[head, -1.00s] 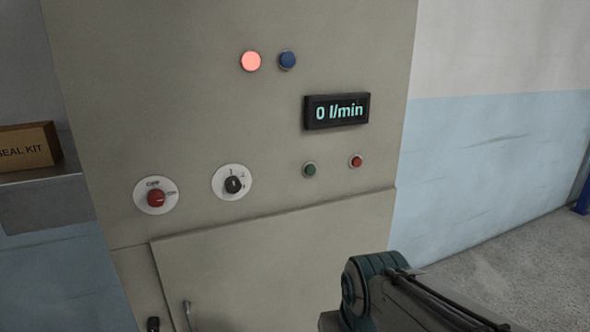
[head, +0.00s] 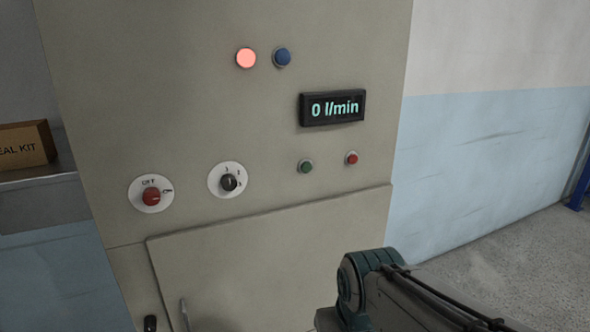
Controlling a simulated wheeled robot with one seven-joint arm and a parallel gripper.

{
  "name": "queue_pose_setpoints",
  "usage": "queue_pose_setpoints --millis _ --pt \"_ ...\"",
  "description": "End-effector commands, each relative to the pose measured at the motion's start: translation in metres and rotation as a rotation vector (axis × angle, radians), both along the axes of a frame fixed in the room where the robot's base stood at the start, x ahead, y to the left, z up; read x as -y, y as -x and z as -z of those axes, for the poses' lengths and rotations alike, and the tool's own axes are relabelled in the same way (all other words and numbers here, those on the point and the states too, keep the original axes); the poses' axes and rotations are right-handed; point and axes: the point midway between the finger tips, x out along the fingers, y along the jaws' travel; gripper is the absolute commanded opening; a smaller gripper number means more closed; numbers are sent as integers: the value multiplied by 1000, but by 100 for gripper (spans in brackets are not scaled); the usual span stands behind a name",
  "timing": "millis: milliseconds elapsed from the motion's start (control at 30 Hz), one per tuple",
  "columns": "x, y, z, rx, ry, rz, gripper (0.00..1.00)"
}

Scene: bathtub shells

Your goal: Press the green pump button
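The green pump button (head: 305,166) is a small round button on the beige cabinet front (head: 190,120). It sits below the display (head: 332,107), which reads "0 l/min". A red button (head: 351,158) is just to its right. My arm shows at the lower right, below the buttons and apart from them. My gripper is outside the view, so its state is hidden.
A red knob (head: 151,197) marked OFF and a black selector knob (head: 228,182) are to the left. A lit red lamp (head: 246,58) and a blue button (head: 283,57) are above. A SEAL KIT box (head: 24,145) stands on a shelf at left.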

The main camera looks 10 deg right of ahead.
Motion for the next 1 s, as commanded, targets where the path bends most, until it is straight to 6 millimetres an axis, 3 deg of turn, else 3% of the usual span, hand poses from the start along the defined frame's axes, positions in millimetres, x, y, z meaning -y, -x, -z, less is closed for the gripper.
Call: queue_pose_setpoints --millis 33,100,1000 --pt "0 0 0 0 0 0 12" --pt "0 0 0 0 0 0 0" --pt "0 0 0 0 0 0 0"
